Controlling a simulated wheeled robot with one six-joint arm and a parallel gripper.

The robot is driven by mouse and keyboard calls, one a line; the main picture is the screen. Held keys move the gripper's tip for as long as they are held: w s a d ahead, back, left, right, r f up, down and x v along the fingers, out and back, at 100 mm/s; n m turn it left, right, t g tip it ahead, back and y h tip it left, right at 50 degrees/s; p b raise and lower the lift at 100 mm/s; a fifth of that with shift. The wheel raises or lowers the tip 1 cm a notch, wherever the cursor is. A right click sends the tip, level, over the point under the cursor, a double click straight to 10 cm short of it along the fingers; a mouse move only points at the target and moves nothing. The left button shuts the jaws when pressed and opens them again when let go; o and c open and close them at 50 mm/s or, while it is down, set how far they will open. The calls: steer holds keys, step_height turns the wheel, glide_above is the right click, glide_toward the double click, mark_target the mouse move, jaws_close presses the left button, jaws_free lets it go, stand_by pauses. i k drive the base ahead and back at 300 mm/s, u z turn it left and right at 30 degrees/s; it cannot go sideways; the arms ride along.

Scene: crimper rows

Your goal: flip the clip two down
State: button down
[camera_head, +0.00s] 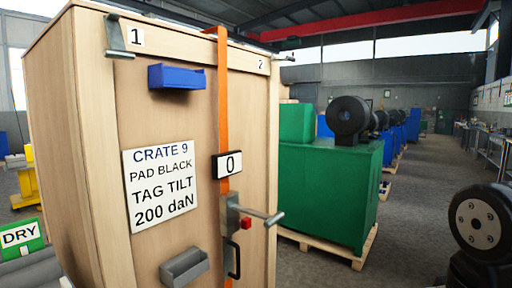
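A tall wooden crate (90,150) stands close at the left and centre. A label "2" (261,64) is at its top right. Beside that label, a small grey metal clip (284,58) sticks out past the crate's right edge. It is small here, and I cannot tell its exact position. A label "1" (136,37) is at the top left, with a larger grey metal clip (117,38) beside it, its plate hanging over the crate's front. My gripper is not in view; a black rounded part of my arm appears to show at the lower right.
An orange strap (223,110) runs down the crate front past a "0" display (228,164) to a metal tensioner (233,212) with a protruding handle. A blue tray (177,78) and grey tray (185,267) protrude. A green machine (325,190) stands on a pallet behind right.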

mark_target(287, 59)
steer(key=u, duration=0.5)
steer(key=i, duration=1.2)
steer(key=z, duration=0.6)
